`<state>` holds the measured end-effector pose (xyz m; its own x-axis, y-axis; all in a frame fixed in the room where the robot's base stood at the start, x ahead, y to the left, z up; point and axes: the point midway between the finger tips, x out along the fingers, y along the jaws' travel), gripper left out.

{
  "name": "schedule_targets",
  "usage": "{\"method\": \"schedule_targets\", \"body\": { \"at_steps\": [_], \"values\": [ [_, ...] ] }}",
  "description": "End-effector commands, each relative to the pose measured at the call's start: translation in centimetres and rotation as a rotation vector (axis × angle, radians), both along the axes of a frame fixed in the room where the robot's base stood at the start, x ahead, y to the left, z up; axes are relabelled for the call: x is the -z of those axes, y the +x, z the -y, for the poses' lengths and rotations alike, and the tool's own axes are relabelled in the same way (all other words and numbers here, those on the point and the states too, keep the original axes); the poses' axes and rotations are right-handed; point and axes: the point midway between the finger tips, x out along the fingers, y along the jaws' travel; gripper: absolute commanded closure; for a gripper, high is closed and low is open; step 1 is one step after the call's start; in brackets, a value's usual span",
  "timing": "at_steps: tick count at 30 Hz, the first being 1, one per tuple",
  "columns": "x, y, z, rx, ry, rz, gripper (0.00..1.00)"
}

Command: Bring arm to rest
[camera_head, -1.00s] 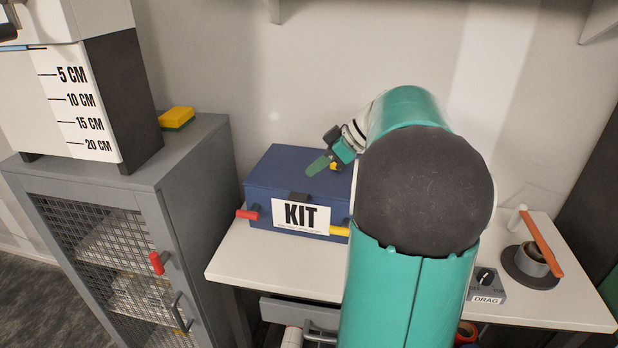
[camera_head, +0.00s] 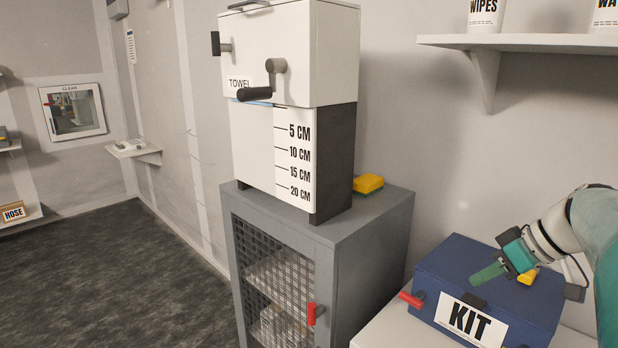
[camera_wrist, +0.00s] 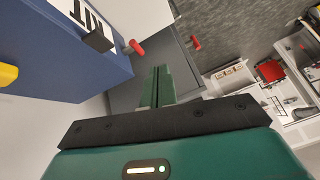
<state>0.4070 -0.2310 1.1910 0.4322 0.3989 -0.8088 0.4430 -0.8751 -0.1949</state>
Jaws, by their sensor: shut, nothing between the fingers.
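My gripper (camera_head: 489,273) is at the right in the head view, in front of or over the blue KIT box (camera_head: 450,268); the exact gap cannot be told. Its green fingers are together and hold nothing. In the wrist view my gripper (camera_wrist: 158,80) points past the KIT box (camera_wrist: 60,62), whose side is at the upper left. My arm is bent and enters from the right edge of the head view, with most of it out of frame.
The KIT box has a red handle (camera_head: 411,299) and stands on a white bench (camera_head: 392,330). A grey mesh cabinet (camera_head: 375,230) stands to its left, bearing a white towel dispenser (camera_head: 285,60) and a yellow sponge (camera_head: 368,183). A shelf (camera_head: 540,41) overhangs the bench. Dark floor (camera_head: 110,270) is open at left.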

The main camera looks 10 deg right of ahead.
Motion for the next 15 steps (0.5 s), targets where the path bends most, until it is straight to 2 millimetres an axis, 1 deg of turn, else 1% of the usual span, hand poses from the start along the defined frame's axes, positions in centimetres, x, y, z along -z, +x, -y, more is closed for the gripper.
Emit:
{"method": "schedule_targets", "body": {
  "at_steps": [1, 2, 3, 5, 6, 9, 12, 15],
  "values": [
    [0.1, -0.3, -3.3, 0.016, -0.018, -0.04, 1.0],
    [0.3, -0.6, -4.7, 0.034, -0.028, -0.066, 1.0],
    [0.7, -1.1, -6.6, 0.061, -0.044, -0.097, 1.0],
    [1.3, -2.0, -9.3, 0.103, -0.069, -0.134, 1.0],
    [1.7, -2.7, -10.9, 0.13, -0.088, -0.152, 1.0],
    [2.9, -4.6, -14.7, 0.201, -0.136, -0.181, 1.0],
    [4.2, -6.6, -17.7, 0.271, -0.178, -0.179, 1.0],
    [5.5, -8.7, -20.2, 0.338, -0.21, -0.151, 1.0]
  ]
}}
